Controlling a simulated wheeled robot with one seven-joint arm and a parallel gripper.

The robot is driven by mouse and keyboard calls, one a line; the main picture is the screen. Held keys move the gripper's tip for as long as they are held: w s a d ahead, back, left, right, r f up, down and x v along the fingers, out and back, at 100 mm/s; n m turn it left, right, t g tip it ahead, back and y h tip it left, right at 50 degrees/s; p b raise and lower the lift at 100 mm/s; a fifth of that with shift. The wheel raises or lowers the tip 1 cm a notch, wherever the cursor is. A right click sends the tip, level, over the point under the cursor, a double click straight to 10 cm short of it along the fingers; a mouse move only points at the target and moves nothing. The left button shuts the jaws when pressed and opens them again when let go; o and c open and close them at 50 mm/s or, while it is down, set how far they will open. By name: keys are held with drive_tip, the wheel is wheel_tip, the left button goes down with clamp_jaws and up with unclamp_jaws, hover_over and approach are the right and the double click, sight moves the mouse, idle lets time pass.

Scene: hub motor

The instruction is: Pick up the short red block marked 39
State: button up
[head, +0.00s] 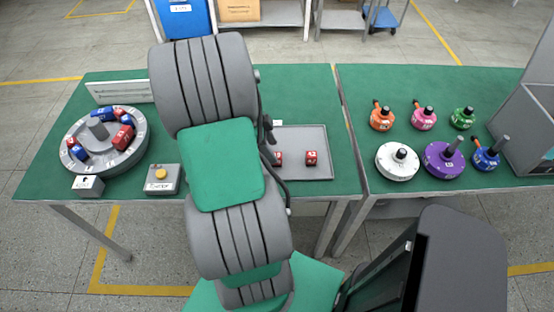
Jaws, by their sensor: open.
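Two small red blocks lie in the grey tray (325,137) at the middle of the green table. One red block (311,158) is in plain view; the other red block (278,158) is at the left, beside my arm's dark cable. Both have white marks too small to read, so I cannot tell which is 39. More red blocks (123,137) sit with blue ones on the round grey ring (137,152) at the left. My arm covers the middle of the view. My gripper is hidden behind it; small dark parts show at its right edge, but no fingertips can be made out.
A box with a yellow button (161,174) stands front left of the tray. A white sign (122,91) stands behind the ring. The right table holds several coloured hub pieces, including a purple one (444,158), and a grey bin (527,118).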

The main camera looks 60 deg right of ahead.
sight(276, 154)
drive_tip(key=p+x, duration=0.1)
drive_tip(key=x, duration=0.4)
drive_tip(key=shift+w+d+f, duration=0.1)
drive_tip(key=shift+w+d, duration=0.05)
drive_tip(key=shift+d, duration=0.05)
drive_tip(key=shift+c, duration=0.4)
clamp_jaws()
